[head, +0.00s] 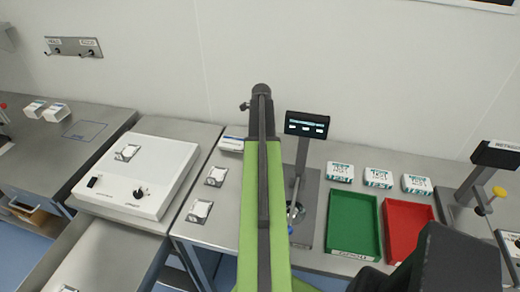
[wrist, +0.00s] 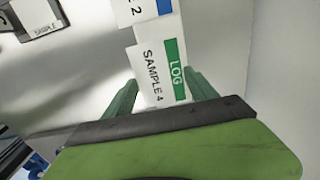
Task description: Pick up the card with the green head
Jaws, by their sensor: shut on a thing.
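The card with the green head (wrist: 160,65) is in the wrist view, reading "LOG" and "SAMPLE 4". My gripper (wrist: 161,85) has a green finger on either side of its lower part and is shut on it. The far end of the card meets or overlaps a blue-headed card (wrist: 140,10) marked "2"; I cannot tell whether they touch. In the head view my green arm covers the middle of the bench, and neither the gripper nor the green-headed card can be made out there.
In the head view, a green tray (head: 353,247) and a red tray (head: 408,207) lie right of my arm, with white boxes (head: 378,177) behind. A display post (head: 303,160) stands close beside the arm. A white machine (head: 165,160) is at left. Another sample card (wrist: 40,14) shows in the wrist view.

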